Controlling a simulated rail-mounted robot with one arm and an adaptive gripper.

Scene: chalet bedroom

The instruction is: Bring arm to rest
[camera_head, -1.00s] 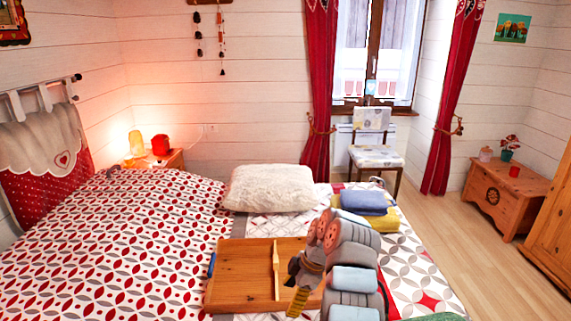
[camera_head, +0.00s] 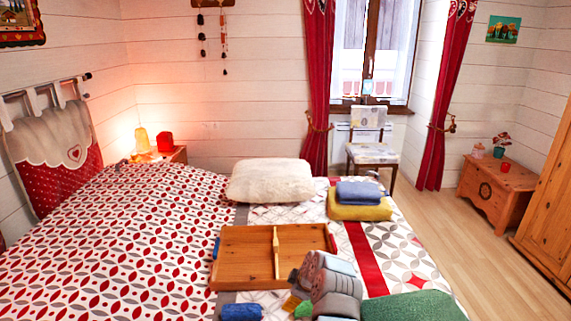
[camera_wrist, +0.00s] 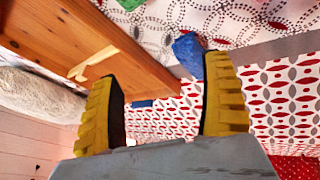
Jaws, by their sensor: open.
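My arm shows at the bottom of the head view, folded low over the bed's near side. My gripper (camera_wrist: 160,105) is seen in the wrist view with its two yellow ribbed fingers well apart and nothing between them. In the head view the gripper is mostly hidden by the arm, with only a bit of yellow showing near the tray's front right corner. The wooden two-compartment tray (camera_head: 245,268) lies on the bed, and it fills the upper left of the wrist view (camera_wrist: 85,35). Its compartments look empty in the head view.
A blue rolled cloth (camera_head: 241,312) lies in front of the tray. A green cloth (camera_head: 415,306) lies right of my arm. A blue folded cloth (camera_head: 360,191) rests on a yellow one (camera_head: 360,209) behind. A white pillow (camera_head: 270,181) lies beyond the tray. The bed's left side is clear.

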